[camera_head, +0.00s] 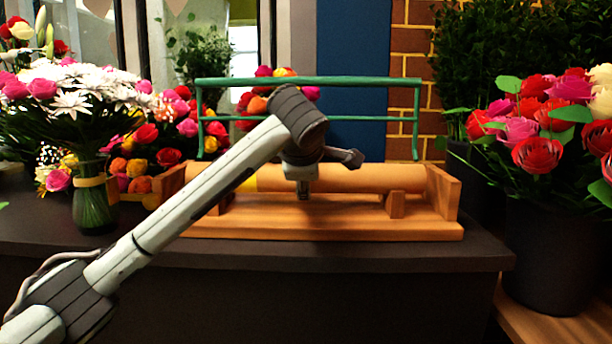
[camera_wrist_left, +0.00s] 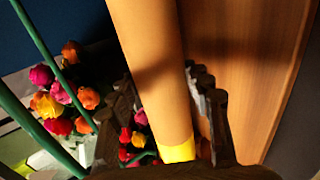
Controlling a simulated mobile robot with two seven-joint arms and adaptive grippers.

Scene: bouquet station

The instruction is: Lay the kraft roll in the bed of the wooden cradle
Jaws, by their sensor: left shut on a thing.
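The tan kraft roll (camera_head: 372,178) lies level along the wooden cradle (camera_head: 330,228), between its two end boards. It looks down at the notched supports, but I cannot tell whether it rests on them or hangs just above. A yellow band shows on the roll left of my arm. My left gripper (camera_head: 303,190) reaches down over the roll's middle and is shut on it. In the left wrist view the gripper's fingers (camera_wrist_left: 163,115) straddle the roll (camera_wrist_left: 150,60), one on each side, near the yellow band. My right gripper is not in view.
A green bar frame (camera_head: 350,82) stands over the cradle at the back. A glass vase of white and pink flowers (camera_head: 95,205) stands left on the dark counter (camera_head: 380,255). A dark bucket of roses (camera_head: 555,250) stands right. The counter's front strip is clear.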

